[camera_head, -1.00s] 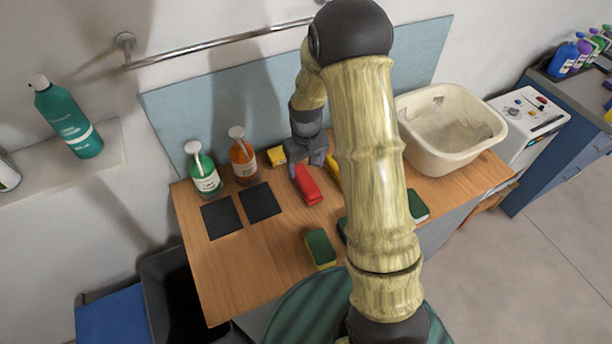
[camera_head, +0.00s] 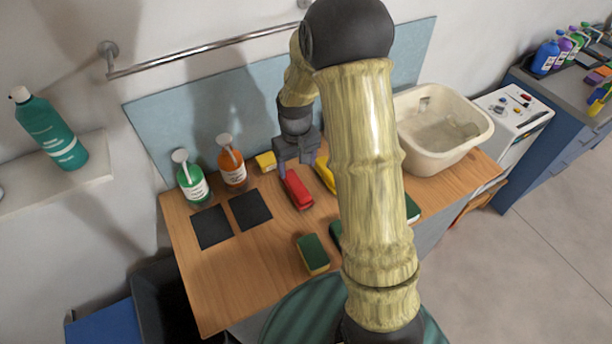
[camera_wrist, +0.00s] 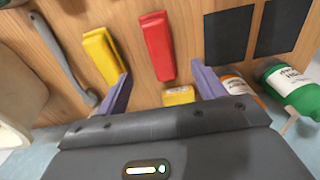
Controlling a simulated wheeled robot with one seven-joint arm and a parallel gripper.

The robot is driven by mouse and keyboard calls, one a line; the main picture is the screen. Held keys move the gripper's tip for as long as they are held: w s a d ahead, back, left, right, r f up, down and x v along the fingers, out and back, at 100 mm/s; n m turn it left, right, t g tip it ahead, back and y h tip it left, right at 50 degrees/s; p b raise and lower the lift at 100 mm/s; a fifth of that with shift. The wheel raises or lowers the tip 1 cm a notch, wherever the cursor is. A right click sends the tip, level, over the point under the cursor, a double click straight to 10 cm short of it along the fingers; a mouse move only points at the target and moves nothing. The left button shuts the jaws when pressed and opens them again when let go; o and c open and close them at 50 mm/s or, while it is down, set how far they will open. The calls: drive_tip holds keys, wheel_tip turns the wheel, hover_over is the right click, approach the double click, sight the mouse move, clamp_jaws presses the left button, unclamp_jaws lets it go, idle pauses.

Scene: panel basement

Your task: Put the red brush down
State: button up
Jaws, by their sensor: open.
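The red brush (camera_head: 298,189) lies on the wooden tabletop (camera_head: 215,278), right of the two dark squares. It also shows in the wrist view (camera_wrist: 158,46), lying ahead of my jaws and apart from them. My gripper (camera_head: 296,160) is open and empty just behind the brush's back end. In the wrist view its two purple fingers (camera_wrist: 163,88) are spread wide, with a small yellow block (camera_wrist: 178,96) on the table showing between them.
A yellow brush (camera_wrist: 103,55) lies beside the red one. Green and orange pump bottles (camera_head: 191,178) stand at the back left. Dark squares (camera_head: 211,227), a green-yellow sponge (camera_head: 313,254) and a cream basin (camera_head: 440,128) are on the table. Bare wood lies at the front left.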

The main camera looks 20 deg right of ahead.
drive_tip(key=s+r+m+t, duration=0.1)
drive_tip(key=s+r, duration=0.3)
drive_tip(key=s, duration=0.4)
drive_tip(key=s+r+m+t, duration=0.1)
drive_tip(key=s+r, duration=0.3)
drive_tip(key=s, duration=0.4)
drive_tip(key=shift+r, duration=0.25)
drive_tip(key=shift+w, duration=0.1)
